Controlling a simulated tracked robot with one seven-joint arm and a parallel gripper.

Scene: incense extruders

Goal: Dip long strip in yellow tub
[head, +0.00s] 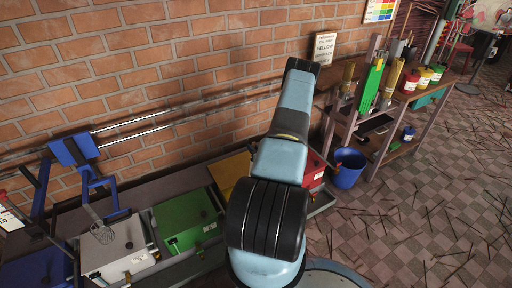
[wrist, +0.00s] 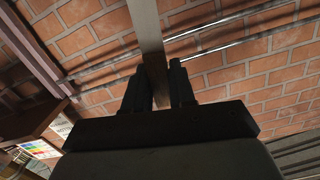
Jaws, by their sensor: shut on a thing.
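In the wrist view my gripper (wrist: 160,75) is shut on a long, flat grey-brown strip (wrist: 147,25). The strip stands between the two dark fingers and runs out past the top edge of the picture. In the head view my blue-grey arm reaches toward the brick wall, and the gripper and held strip cannot be made out. A small yellow tub (head: 425,77) stands on the shelf top at the right. A yellow box (head: 230,172) sits low by the wall, partly hidden behind my arm. The strip is not seen touching either.
A red tub (head: 410,82) stands beside the yellow one. A green upright piece (head: 370,86) stands on the shelf. A blue bucket (head: 347,168) is on the floor. Green (head: 187,222) and white (head: 115,245) boxes line the wall under metal rails. Thin sticks litter the tiled floor.

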